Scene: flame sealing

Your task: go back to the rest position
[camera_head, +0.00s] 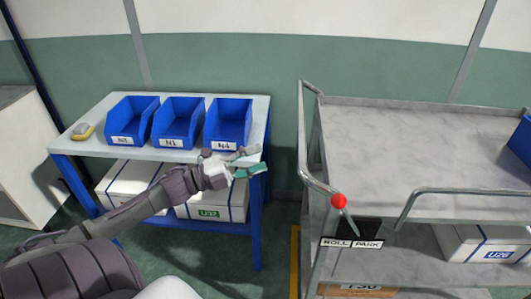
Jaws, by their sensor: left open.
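My left arm comes in from the lower left and stretches over the front right part of the blue-framed table (185,153). My left gripper (260,159) is open, with its teal-edged fingers apart and nothing seen between them. It is just in front of the right blue bin, marked N4 (230,118), near the table's front edge. Whether it touches the table cannot be told. My right gripper is not in view.
Blue bins N3 (131,117) and N1 (179,119) stand left of N4, with a small yellow-grey tool (83,131) beside them. White boxes (211,212) sit below. A grey cart (415,150) with a red knob (338,200) stands right, across a floor gap.

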